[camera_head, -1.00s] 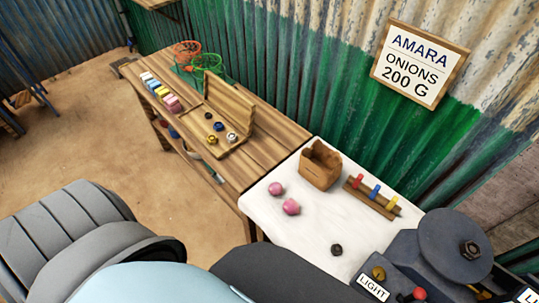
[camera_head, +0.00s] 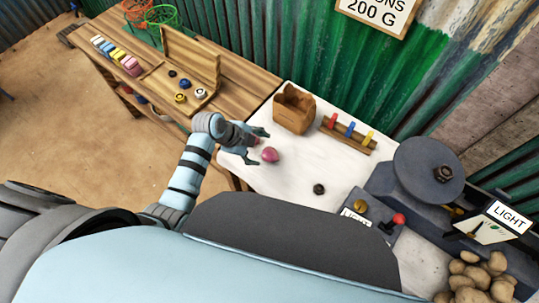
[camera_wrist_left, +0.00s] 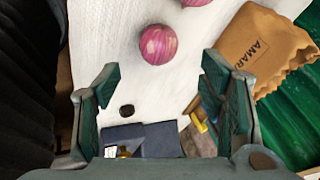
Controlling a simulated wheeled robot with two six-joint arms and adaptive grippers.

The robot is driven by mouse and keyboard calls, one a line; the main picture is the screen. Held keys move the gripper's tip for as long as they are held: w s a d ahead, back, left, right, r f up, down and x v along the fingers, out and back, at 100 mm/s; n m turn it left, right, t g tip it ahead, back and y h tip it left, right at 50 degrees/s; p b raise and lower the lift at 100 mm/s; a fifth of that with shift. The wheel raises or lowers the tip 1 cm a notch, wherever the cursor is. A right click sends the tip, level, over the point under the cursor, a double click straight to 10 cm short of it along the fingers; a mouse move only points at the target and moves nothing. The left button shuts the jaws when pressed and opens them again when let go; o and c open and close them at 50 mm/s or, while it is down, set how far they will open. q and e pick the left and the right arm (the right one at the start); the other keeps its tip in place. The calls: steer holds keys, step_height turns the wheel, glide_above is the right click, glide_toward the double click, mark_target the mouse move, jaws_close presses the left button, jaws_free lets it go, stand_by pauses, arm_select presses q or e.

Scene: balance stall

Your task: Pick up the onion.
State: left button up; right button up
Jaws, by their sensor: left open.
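A pink-purple onion (camera_head: 270,155) lies on the white table top (camera_head: 283,190), just beyond my left gripper (camera_head: 259,147). The left gripper is open and empty, with its fingers spread low over the table. In the left wrist view the onion (camera_wrist_left: 158,44) sits beyond the fingertips, roughly midway between them and apart from both. A second onion (camera_wrist_left: 194,2) is cut off at the top edge of that view; in the head view it is mostly hidden by my gripper. My right gripper is not in view.
A brown paper bag (camera_head: 293,112) stands behind the onion, beside a rack of coloured pegs (camera_head: 348,136). A small black weight (camera_head: 319,189) lies nearer me. A grey scale (camera_head: 420,180) and potatoes (camera_head: 480,275) are at the right. A wooden bench (camera_head: 215,65) adjoins at left.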

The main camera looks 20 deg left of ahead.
mark_target(267, 153)
arm_select(q)
steer(key=b+x, duration=0.1)
steer(key=x, duration=0.6)
steer(key=shift+f+b, duration=0.3)
steer(key=shift+b, duration=0.1)
steer(key=shift+s, duration=0.1)
steer(key=shift+c, duration=0.6)
steer(key=shift+r, duration=0.1)
steer(key=c, duration=1.2)
